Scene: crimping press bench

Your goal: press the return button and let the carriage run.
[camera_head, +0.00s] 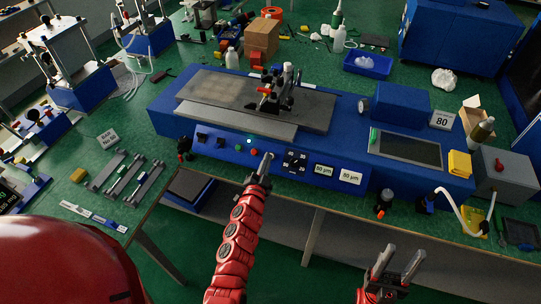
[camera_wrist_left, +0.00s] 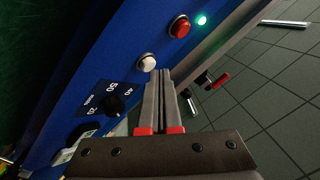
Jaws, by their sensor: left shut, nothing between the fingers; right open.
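The blue press machine (camera_head: 225,150) has a front panel with small controls. The left wrist view shows a white button (camera_wrist_left: 147,62), a red button (camera_wrist_left: 180,27) and a lit green lamp (camera_wrist_left: 201,20) in a row. No label shows which is the return button. My left gripper (camera_head: 267,158) is shut and empty, its tips right by the white button; I cannot tell whether they touch it. The tips also show in the left wrist view (camera_wrist_left: 158,73). The dark carriage (camera_head: 272,93) stands on the grey bed (camera_head: 225,90). My right gripper (camera_head: 402,257) is open and empty, low in front of the bench.
A black speed knob (camera_wrist_left: 112,104) sits beside the white button. A screen (camera_head: 405,146), a yellow block (camera_head: 459,164) and a grey box with a red knob (camera_head: 498,170) are at the right. Grey rails (camera_head: 124,180) lie on the green bench at left.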

